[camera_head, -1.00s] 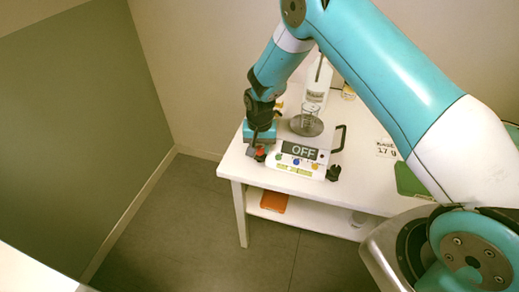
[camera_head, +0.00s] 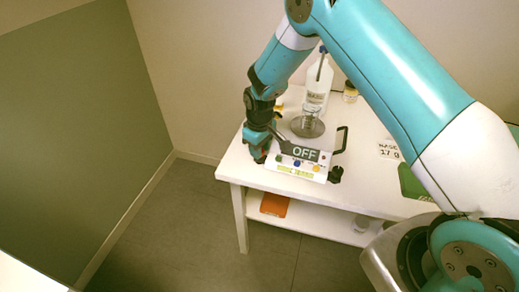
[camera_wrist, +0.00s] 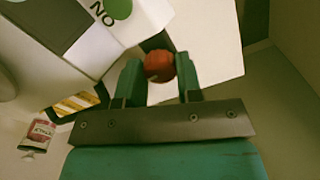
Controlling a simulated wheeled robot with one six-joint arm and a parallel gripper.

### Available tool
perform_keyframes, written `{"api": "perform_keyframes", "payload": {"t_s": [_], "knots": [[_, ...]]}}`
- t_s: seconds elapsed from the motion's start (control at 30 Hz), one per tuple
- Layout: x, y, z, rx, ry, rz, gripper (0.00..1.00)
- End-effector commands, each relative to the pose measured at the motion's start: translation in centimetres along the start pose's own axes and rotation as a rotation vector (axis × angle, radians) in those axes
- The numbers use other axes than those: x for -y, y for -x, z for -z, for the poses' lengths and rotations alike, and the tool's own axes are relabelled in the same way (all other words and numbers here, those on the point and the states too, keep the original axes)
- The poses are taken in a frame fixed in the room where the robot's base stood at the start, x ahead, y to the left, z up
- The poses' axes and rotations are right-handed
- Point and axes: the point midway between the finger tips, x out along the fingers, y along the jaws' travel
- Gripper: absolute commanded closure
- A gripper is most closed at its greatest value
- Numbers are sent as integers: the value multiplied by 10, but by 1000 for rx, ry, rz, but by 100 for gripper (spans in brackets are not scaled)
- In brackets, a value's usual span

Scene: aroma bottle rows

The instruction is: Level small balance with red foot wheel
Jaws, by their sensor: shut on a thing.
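The red foot wheel (camera_wrist: 159,66) shows in the wrist view between my two fingers, beside the balance's white body (camera_wrist: 140,22). My gripper (camera_head: 261,155) is at the balance's front left corner, shut on the wheel; it also shows in the wrist view (camera_wrist: 160,75). A dark foot (camera_head: 335,174) shows at the front right corner. I cannot read the level from here.
A white bottle (camera_head: 317,82) and a small jar (camera_head: 350,92) stand behind the balance. A black bracket-like part (camera_head: 341,140) rises at its right. A card (camera_head: 389,150) reading 17 g and a green item (camera_head: 412,182) lie to the right. An orange item (camera_head: 274,205) is on the lower shelf.

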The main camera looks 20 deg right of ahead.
Motion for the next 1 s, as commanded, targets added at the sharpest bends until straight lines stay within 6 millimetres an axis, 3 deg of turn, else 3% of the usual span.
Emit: {"api": "perform_keyframes", "payload": {"t_s": [0.5, 1.0], "knots": [[1, 0, 1, -2, 340, 2, 91], [1, 1, 1, -3, 403, 1, 91]]}}
